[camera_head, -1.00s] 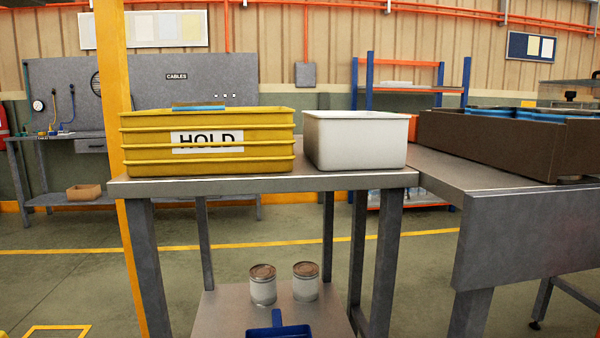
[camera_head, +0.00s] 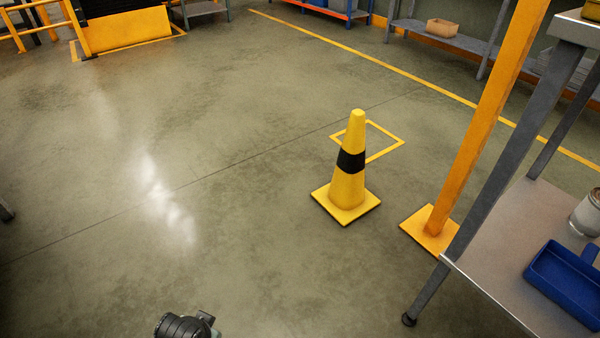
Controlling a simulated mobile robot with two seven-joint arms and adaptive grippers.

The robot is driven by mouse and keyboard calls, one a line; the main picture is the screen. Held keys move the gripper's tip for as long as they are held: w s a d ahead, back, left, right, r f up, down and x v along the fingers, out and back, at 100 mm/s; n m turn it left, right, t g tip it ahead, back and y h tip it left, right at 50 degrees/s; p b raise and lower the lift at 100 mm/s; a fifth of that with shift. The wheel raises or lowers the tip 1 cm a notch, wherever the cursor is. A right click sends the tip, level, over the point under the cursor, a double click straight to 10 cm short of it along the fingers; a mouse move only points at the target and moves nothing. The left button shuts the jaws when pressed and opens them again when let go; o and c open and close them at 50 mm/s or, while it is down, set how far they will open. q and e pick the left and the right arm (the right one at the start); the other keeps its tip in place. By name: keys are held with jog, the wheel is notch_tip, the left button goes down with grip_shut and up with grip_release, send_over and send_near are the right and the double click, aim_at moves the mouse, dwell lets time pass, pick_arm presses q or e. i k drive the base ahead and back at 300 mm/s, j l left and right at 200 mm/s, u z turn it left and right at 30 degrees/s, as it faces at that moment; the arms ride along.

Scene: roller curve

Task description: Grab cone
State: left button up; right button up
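A yellow cone (camera_head: 348,172) with a black band and a square yellow base stands upright on the floor, right of the middle of the head view. It overlaps the near part of a yellow outlined square (camera_head: 384,150) painted on the floor. A dark part of one of my arms shows at the bottom edge, well short of the cone; no fingers can be made out on it. Neither gripper can be seen, and nothing touches the cone.
An orange post (camera_head: 490,115) with a floor plate stands just right of the cone. A metal table's lower shelf (camera_head: 495,235) at the right holds a blue dustpan-like tray (camera_head: 565,284) and a can (camera_head: 588,213). Open floor lies to the left and in front.

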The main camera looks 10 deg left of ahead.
aim_at(346, 198)
jog(key=i+j+z, duration=0.15)
jog(key=z, duration=0.5)
jog(key=i+j+z, duration=0.2)
jog(key=j, duration=0.15)
jog(key=i+j+z, duration=0.15)
jog(key=j, duration=0.15)
jog(key=i+j+z, duration=0.2)
jog(key=j, duration=0.2)
jog(key=i+j, duration=0.1)
jog(key=j, duration=0.25)
jog(key=j+z, duration=0.1)
jog(key=j, duration=0.3)
jog(key=i+j, duration=0.15)
jog(key=j, duration=0.2)
